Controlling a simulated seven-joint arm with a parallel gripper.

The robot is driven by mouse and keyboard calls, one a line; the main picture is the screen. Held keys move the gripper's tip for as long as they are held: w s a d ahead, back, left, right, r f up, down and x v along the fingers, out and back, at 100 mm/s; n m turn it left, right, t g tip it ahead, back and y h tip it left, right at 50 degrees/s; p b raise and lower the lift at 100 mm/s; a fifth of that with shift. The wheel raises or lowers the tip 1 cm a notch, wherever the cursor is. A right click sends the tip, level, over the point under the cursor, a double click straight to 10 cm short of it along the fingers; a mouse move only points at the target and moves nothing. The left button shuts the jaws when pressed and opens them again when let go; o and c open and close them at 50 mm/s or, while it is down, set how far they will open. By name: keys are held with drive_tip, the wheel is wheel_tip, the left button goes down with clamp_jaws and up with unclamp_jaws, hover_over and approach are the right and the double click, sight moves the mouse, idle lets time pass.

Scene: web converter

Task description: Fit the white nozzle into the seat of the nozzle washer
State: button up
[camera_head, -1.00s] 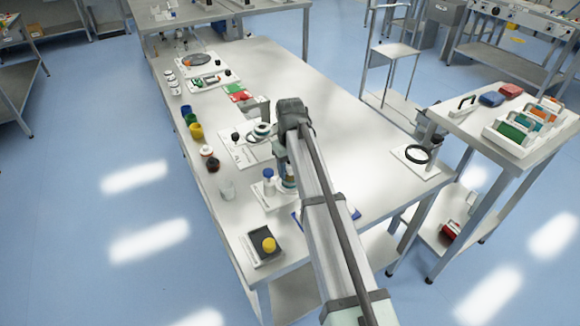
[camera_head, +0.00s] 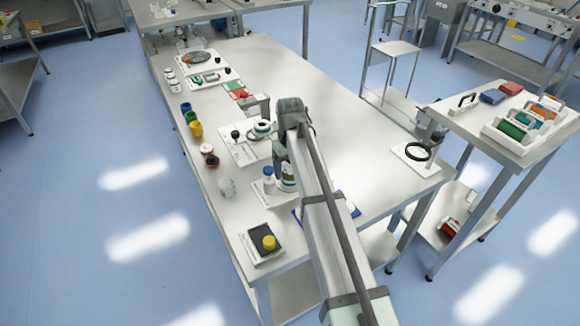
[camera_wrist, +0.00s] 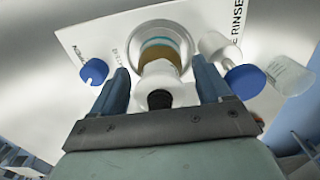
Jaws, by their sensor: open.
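In the wrist view a white piece with a dark end (camera_wrist: 160,82), seemingly the white nozzle, lies between my fingers. It lines up with a round white body with teal and brown bands (camera_wrist: 158,44), apparently the nozzle washer. Whether the nozzle is seated cannot be told. My gripper (camera_wrist: 163,75) is open, with one blue finger on each side of the white piece and gaps beside it. In the head view the banded washer (camera_head: 288,180) is partly hidden behind my arm.
A translucent cup (camera_wrist: 288,74) is at the right. The table's middle right is clear.

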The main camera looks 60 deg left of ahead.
wheel_tip(320, 180, up, 14)
idle(0.7)
drive_tip(key=shift+f, duration=0.1)
